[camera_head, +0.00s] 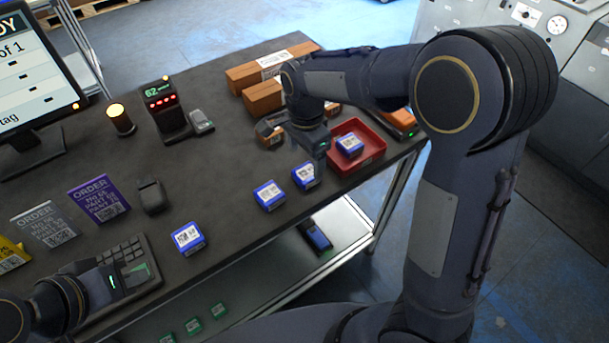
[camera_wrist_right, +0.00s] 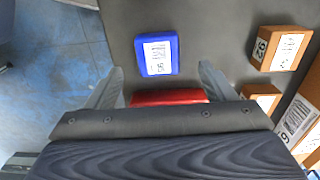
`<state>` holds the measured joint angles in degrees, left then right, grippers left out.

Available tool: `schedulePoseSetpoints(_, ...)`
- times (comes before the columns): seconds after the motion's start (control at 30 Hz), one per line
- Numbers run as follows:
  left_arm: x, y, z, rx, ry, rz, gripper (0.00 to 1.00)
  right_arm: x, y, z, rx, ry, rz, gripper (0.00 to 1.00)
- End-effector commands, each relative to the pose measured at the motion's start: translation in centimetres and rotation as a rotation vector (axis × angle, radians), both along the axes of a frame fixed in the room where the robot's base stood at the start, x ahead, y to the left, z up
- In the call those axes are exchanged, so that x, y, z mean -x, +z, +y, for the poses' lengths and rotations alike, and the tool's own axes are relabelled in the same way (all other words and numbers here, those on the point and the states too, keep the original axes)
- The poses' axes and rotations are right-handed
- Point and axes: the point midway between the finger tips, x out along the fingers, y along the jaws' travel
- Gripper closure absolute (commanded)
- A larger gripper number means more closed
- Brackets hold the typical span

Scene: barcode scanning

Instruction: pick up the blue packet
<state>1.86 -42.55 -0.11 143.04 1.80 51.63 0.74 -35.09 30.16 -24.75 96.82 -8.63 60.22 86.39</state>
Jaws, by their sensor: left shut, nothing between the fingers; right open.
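Several blue packets with white labels show in the head view. One blue packet (camera_head: 188,238) lies nearest the keyboard, a second blue packet (camera_head: 269,195) further right, and a third blue packet (camera_head: 305,177) under my right gripper (camera_head: 317,152). Another blue packet (camera_head: 350,145) lies in the red tray (camera_head: 373,163). In the right wrist view my right gripper is open and empty, its fingers spread either side of a blue packet (camera_wrist_right: 157,55) that lies beyond the tips. Contact is not visible. My left gripper (camera_head: 138,275) is shut and empty over the keyboard.
Orange-brown boxes (camera_head: 263,97) stand behind the right gripper and also show in the right wrist view (camera_wrist_right: 280,48). A scanner stand (camera_head: 163,108), lamp (camera_head: 118,118) and monitor (camera_head: 35,85) stand further left. The dark table's front edge borders a lower shelf (camera_head: 345,225).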

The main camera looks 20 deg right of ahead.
Motion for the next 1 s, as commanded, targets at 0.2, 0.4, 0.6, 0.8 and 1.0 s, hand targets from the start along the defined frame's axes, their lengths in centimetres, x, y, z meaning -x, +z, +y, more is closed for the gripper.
schedulePoseSetpoints(0.2, 0.0, 0.6, 0.0, 0.0, 0.0, 0.0, 1.0, 0.3, -3.1, -0.3, 0.001, 0.001, 0.006, 0.24)
schedulePoseSetpoints(0.4, 0.0, 0.5, 0.0, 0.0, 0.0, 0.0, 1.0, 0.2, -5.0, -0.2, -0.002, 0.002, 0.002, 0.24)
schedulePoseSetpoints(0.6, 0.0, 0.5, 0.0, 0.0, 0.0, 0.0, 1.0, 0.2, -5.1, -0.2, -0.002, 0.002, 0.0, 0.24)
schedulePoseSetpoints(0.8, 0.0, 0.5, 0.0, 0.0, 0.0, 0.0, 1.0, 0.2, -5.1, -0.2, -0.002, 0.002, 0.0, 0.47)
schedulePoseSetpoints(1.0, 0.0, 0.5, 0.0, 0.0, 0.0, 0.0, 1.0, 0.2, -5.1, -0.2, -0.002, 0.002, 0.0, 0.73)
